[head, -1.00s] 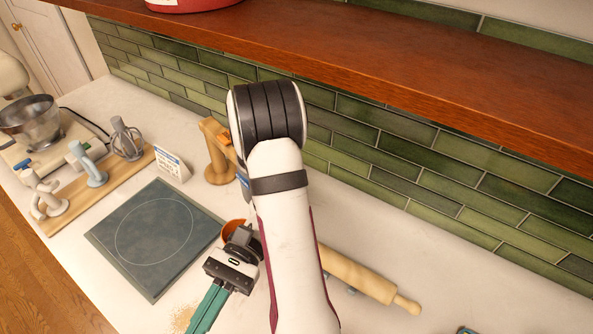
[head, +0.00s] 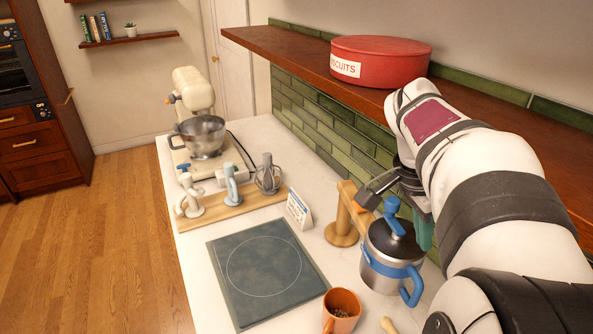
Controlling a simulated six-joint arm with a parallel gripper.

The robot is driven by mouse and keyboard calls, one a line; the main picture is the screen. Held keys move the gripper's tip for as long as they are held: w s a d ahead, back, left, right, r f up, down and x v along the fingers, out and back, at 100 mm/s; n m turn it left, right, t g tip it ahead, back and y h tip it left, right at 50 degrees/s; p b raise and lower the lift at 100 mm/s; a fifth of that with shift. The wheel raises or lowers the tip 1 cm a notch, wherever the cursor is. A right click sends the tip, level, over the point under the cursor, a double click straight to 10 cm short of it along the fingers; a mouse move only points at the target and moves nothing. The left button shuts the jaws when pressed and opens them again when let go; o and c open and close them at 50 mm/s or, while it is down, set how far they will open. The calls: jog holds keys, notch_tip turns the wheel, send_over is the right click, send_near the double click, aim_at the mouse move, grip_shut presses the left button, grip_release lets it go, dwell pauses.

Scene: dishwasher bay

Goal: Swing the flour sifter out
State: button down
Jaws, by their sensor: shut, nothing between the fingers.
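The flour sifter (head: 381,277) appears to be the steel canister with a blue band, blue side handle and blue top knob, at the lower right in the head view. It is upright beside a wooden post stand (head: 343,227) whose arm reaches toward it. Whether the two are joined is hidden. My gripper (head: 426,236) has teal fingers pointing down, just behind and right of the sifter's top. The fingers are shut and partly hidden by the sifter. I cannot tell whether they touch it.
A dark square mat (head: 240,298) with a circle lies left of the sifter. An orange mug (head: 341,315) stands in front. A mixer (head: 190,95), a wooden attachment rack (head: 232,211) and a small sign (head: 299,209) are farther back. A shelf with a red biscuit tin (head: 385,62) overhangs.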

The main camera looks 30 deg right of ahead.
aim_at(418, 268)
jog(key=x, duration=0.9)
jog(key=shift+f, duration=0.3)
jog(key=shift+w+a+m, duration=0.1)
jog(key=shift+a+m, duration=0.3)
jog(key=shift+a, duration=0.15)
jog(key=w+a+m+g, duration=0.2)
jog(key=w+a+m, duration=0.45)
jog(key=a, duration=0.75)
jog(key=w+a+m+y, duration=0.1)
jog(key=w+a+m, duration=0.1)
jog(key=w+a, duration=0.3)
jog(key=w+a+m+y, duration=0.1)
jog(key=w+a, duration=0.4)
jog(key=w, duration=0.7)
jog(key=shift+w+a+m+g, duration=0.3)
jog(key=shift+w+m, duration=0.05)
jog(key=shift+r, duration=0.15)
